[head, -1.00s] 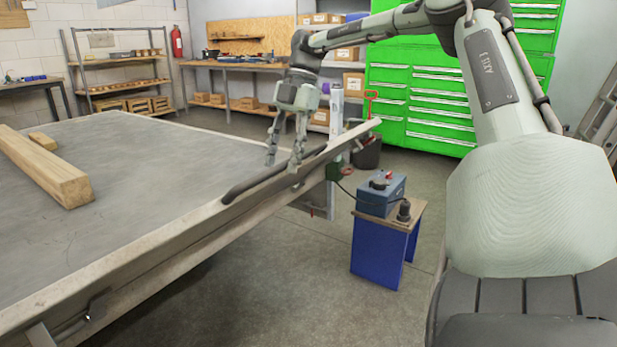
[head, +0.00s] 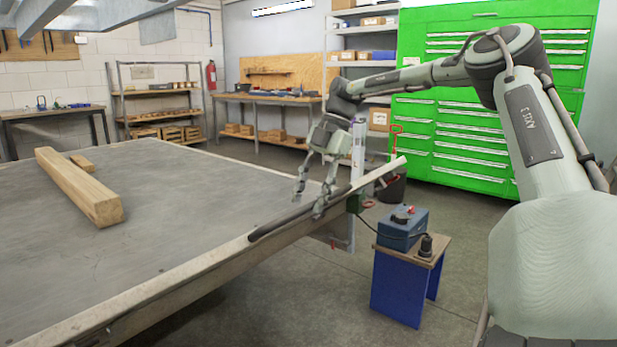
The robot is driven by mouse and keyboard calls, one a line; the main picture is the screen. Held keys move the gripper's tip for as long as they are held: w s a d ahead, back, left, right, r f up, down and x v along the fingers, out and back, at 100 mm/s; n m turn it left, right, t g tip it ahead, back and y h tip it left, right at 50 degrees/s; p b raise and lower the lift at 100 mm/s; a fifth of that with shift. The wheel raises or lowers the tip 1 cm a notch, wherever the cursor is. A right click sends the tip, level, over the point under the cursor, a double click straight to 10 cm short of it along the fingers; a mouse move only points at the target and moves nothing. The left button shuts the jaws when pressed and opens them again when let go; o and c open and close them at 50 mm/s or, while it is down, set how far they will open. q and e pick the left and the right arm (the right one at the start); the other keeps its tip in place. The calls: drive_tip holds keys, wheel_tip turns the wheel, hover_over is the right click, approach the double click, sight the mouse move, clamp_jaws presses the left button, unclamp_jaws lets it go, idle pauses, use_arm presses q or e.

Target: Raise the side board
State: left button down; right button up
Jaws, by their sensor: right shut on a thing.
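The side board (head: 214,262) is a long pale board along the near right edge of the grey trailer bed (head: 190,210). Its far end rises at the right, above the floor. A dark bar (head: 290,221) runs along its far part. My right gripper (head: 309,203) reaches down from above at this part. Its fingers straddle the board's top edge by the dark bar and are shut on it. The exact contact is too small to see. My left gripper is not in view.
A wooden beam (head: 78,186) and a short block (head: 82,162) lie on the bed. Right of the board stands a blue stand (head: 397,290) with a blue box (head: 402,228) on it. A green cabinet (head: 470,110) and shelves (head: 158,103) stand behind. Grey floor is clear below the board.

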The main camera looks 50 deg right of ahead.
drive_tip(key=shift+w+d+r+p, duration=0.2)
drive_tip(key=shift+w+d+r, duration=0.15)
drive_tip(key=shift+r, duration=0.2)
drive_tip(key=shift+w+d+r+p, duration=0.2)
drive_tip(key=shift+w+r, duration=0.15)
drive_tip(key=shift+r, duration=0.2)
drive_tip(key=shift+w+d+r, duration=0.3)
drive_tip(key=shift+w+r, duration=0.1)
drive_tip(key=shift+r, duration=0.35)
drive_tip(key=shift+w+d+r, duration=0.35)
drive_tip(key=shift+r, duration=0.35)
drive_tip(key=shift+w+d+r, duration=0.3)
drive_tip(key=shift+w+r, duration=0.1)
drive_tip(key=shift+r, duration=0.35)
